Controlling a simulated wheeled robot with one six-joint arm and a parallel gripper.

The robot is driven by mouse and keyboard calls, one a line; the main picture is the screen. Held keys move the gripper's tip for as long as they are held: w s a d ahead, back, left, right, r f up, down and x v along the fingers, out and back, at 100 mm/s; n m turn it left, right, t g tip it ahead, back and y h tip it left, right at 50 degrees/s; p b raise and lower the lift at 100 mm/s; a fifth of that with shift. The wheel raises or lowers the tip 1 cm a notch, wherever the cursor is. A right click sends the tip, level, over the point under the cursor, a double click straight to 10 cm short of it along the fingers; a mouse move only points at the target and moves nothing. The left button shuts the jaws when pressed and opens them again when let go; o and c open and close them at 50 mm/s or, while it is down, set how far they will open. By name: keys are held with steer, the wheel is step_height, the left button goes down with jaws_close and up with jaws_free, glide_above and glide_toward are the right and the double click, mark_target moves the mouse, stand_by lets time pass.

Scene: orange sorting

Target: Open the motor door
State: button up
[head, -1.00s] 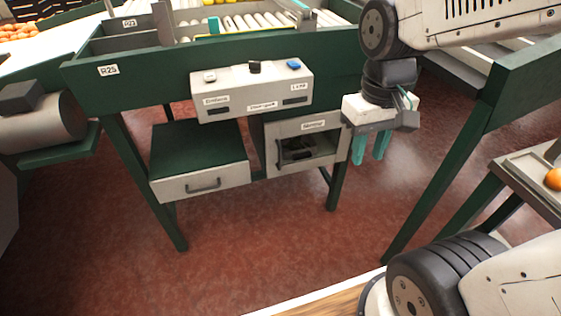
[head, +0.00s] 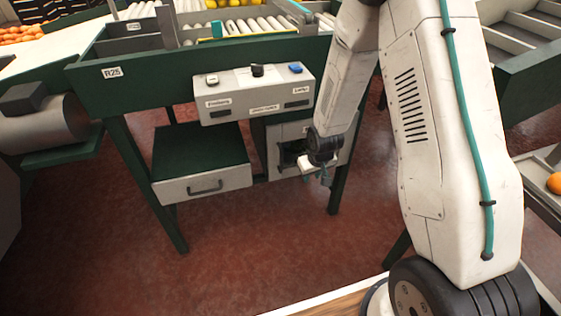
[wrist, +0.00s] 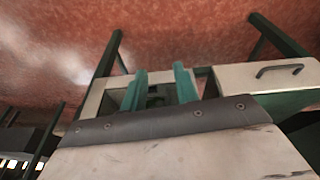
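The motor door (head: 284,132) is a pale panel with a dark opening, below the control box on the green table frame. My arm hides its right part and its label. In the wrist view the pale panel (wrist: 95,101) shows behind my fingers, with the dark opening between them. My gripper (head: 319,177) is in front of the panel's right part, small and partly hidden by my wrist. In the wrist view its two teal fingers (wrist: 161,78) stand apart with nothing clearly held. I cannot tell whether they touch the door.
The control box (head: 253,93) with several buttons and a knob juts out above the door. A drawer (head: 203,186) with a dark handle is left of it. A table leg (head: 338,190) stands at the right. The red floor (head: 240,255) in front is clear.

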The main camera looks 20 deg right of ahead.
steer(key=w+a+f+t+y, duration=0.1)
steer(key=w+f+t, duration=0.35)
steer(key=f, duration=0.65)
steer(key=n+t+y, duration=0.1)
steer(key=t+y, duration=0.2)
steer(key=t, duration=0.7)
glide_toward(281, 161)
steer(key=d+x, duration=0.1)
steer(key=x, duration=0.9)
steer(key=shift+w+a+f, duration=0.1)
steer(key=shift+w+a, duration=0.15)
steer(key=shift+a, duration=0.15)
jaws_close()
steer(key=shift+a, duration=0.1)
